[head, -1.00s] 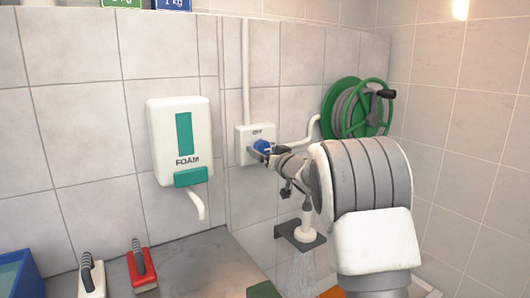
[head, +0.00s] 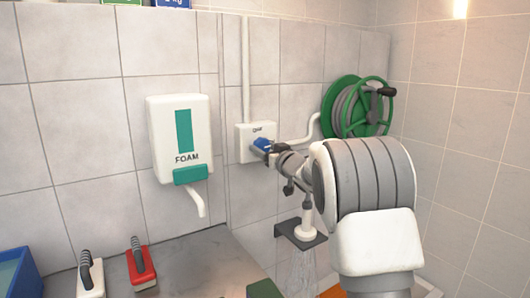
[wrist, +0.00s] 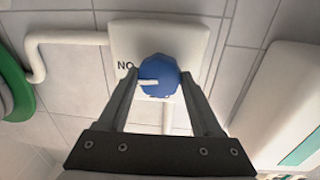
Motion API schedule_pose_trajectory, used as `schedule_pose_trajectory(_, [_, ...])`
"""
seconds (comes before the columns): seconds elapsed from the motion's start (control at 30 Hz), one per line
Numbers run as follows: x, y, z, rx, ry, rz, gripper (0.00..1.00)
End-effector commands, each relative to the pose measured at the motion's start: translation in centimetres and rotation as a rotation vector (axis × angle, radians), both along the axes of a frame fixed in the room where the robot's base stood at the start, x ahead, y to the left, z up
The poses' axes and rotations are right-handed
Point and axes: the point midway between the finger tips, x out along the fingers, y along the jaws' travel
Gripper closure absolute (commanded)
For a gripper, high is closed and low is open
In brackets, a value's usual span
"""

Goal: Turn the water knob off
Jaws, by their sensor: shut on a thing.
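The blue water knob (head: 262,145) sits on a white wall box (head: 242,143) on the tiled wall. In the wrist view the knob (wrist: 159,72) is between my gripper's two fingers (wrist: 158,88), which are shut on its sides. The knob's white pointer mark lies to the left, towards lettering on the box (wrist: 118,40) that reads like an upside-down "ON". In the head view my gripper (head: 268,150) reaches the knob from the right, and its fingers partly cover it. Thin streaks of water (head: 302,268) fall below a small dark shelf.
A foam dispenser (head: 180,140) hangs left of the box. A green hose reel (head: 350,108) is on the wall to the right. The dark shelf (head: 300,236) is below my wrist.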

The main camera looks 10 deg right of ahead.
Motion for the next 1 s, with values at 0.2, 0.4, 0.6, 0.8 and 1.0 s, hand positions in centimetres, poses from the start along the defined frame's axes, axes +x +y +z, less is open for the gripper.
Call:
schedule_pose_trajectory(0.2, [0.02, -0.1, -0.36, -0.161, -0.069, -0.002, 0.89])
schedule_pose_trajectory(0.4, [0.04, -0.11, -0.45, -0.336, -0.141, -0.001, 0.89])
schedule_pose_trajectory(0.6, [0.05, -0.13, -0.48, -0.513, -0.214, -0.001, 0.89])
schedule_pose_trajectory(0.8, [0.06, -0.18, -0.47, -0.689, -0.287, -0.001, 0.89])
schedule_pose_trajectory(1.0, [0.08, -0.25, -0.44, -0.864, -0.359, -0.001, 0.89])
